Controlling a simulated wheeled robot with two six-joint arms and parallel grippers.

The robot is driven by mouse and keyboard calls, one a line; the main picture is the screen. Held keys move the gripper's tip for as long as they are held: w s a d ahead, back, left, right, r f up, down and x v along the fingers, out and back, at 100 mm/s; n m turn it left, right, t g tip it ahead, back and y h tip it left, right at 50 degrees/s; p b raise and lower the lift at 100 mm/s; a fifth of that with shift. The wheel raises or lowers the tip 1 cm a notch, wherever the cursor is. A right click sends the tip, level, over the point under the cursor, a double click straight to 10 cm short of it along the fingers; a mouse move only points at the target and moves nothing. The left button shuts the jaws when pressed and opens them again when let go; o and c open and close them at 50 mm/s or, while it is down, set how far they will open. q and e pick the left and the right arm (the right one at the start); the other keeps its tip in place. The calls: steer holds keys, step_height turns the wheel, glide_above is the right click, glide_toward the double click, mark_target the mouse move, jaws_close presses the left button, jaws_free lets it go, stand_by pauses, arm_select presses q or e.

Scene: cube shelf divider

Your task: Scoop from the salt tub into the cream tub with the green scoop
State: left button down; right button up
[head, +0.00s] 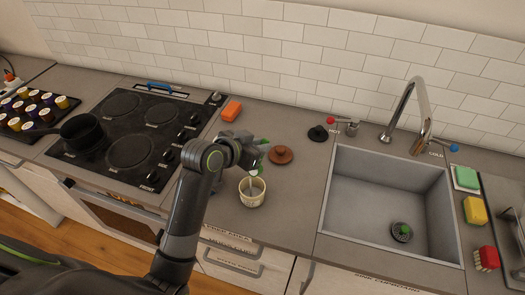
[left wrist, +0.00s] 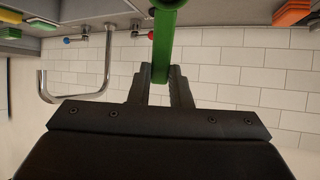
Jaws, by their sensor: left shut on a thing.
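A small cream-coloured tub (head: 243,199) stands upright and open on the counter, left of the sink. My left gripper (head: 250,150) is just above and behind it in the head view. The gripper is shut on the green scoop (head: 264,146), whose handle shows between the fingers (left wrist: 160,88) in the left wrist view, where the scoop (left wrist: 163,40) rises out of the top of the picture. Something pale shows in the tub's mouth; I cannot tell if it is the scoop's end. I cannot make out a separate salt tub; my arm hides part of the counter. My right gripper is not in view.
A brown lid-like disc (head: 281,154) lies right of the gripper. An orange block (head: 231,110) and a black knobbed object (head: 318,133) lie farther back. The sink (head: 380,190) with its tap is to the right, the black cooktop (head: 130,150) to the left. Counter right of the tub is clear.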

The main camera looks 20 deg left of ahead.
arm_select(q)
steer(key=s+a+f+t+h+b, duration=0.3)
steer(key=s+t+b, duration=0.5)
steer(key=b, duration=2)
steer(key=a+t+h, duration=0.1)
steer(key=t+h, duration=0.1)
steer(key=t, duration=0.1)
steer(key=shift+s+f, duration=0.15)
steer(key=shift+s, duration=0.1)
stand_by(1.0)
